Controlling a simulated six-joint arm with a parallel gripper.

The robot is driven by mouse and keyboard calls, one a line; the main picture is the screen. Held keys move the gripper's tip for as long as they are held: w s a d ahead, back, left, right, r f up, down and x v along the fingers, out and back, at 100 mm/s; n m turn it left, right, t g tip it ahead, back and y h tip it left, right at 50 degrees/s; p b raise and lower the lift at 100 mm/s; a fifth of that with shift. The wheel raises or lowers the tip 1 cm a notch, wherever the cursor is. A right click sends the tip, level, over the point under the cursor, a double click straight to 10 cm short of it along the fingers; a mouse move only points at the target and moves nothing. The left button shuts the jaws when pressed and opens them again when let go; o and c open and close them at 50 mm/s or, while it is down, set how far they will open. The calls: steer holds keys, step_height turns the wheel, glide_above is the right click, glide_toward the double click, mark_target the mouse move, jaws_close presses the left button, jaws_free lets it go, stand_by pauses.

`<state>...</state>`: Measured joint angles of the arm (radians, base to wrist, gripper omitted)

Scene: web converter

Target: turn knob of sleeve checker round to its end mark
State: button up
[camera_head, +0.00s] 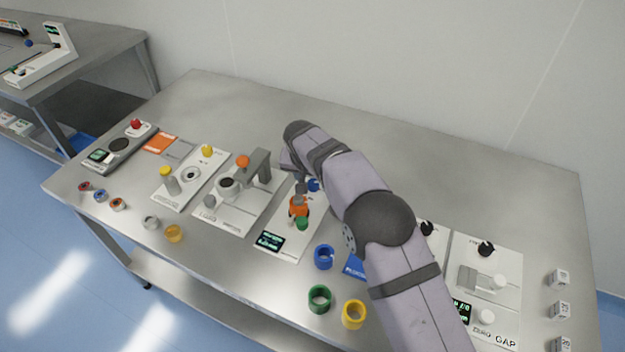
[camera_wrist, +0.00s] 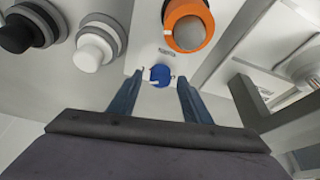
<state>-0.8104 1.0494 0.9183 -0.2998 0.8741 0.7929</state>
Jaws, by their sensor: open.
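The sleeve checker (camera_head: 277,222) is a light panel near the middle of the bench, with a dark display at its front. Its blue knob (camera_head: 313,185) is at the back end, partly hidden by my arm. In the wrist view the blue knob (camera_wrist: 160,72) carries a white pointer line, with small marks on the panel beside it. My gripper (camera_wrist: 160,77) is open, with one finger on each side of the knob and a gap showing on both sides. An orange sleeve (camera_wrist: 190,27) sits on a post close by; it also shows in the head view (camera_head: 299,206).
A station with a grey bracket (camera_head: 258,172) stands left of the checker. Loose blue (camera_head: 324,257), green (camera_head: 319,298) and yellow (camera_head: 354,314) rings lie in front. A gap station (camera_head: 487,275) is at the right. The back of the bench is clear.

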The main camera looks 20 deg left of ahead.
steer(key=b+v, duration=0.1)
steer(key=v, duration=0.6)
steer(key=shift+b, duration=0.4)
steer(key=shift+r, duration=0.15)
steer(key=s+d+r+g+h+p, duration=0.1)
steer(key=s+d+p, duration=0.1)
steer(key=d, duration=1.2)
steer(key=s+d+r+g+p, duration=0.1)
steer(key=s+d+r+g, duration=0.1)
steer(key=d, duration=1.2)
steer(key=s+d+f+m+p, duration=0.1)
steer(key=s+d, duration=0.6)
steer(key=s, duration=0.3)
steer(key=s+d+f+m+g+p, duration=0.1)
steer(key=s+d, duration=0.6)
steer(key=s, duration=0.3)
steer(key=shift+d+f+g, duration=0.15)
steer(key=shift+d+g, duration=0.1)
steer(key=shift+g, duration=0.05)
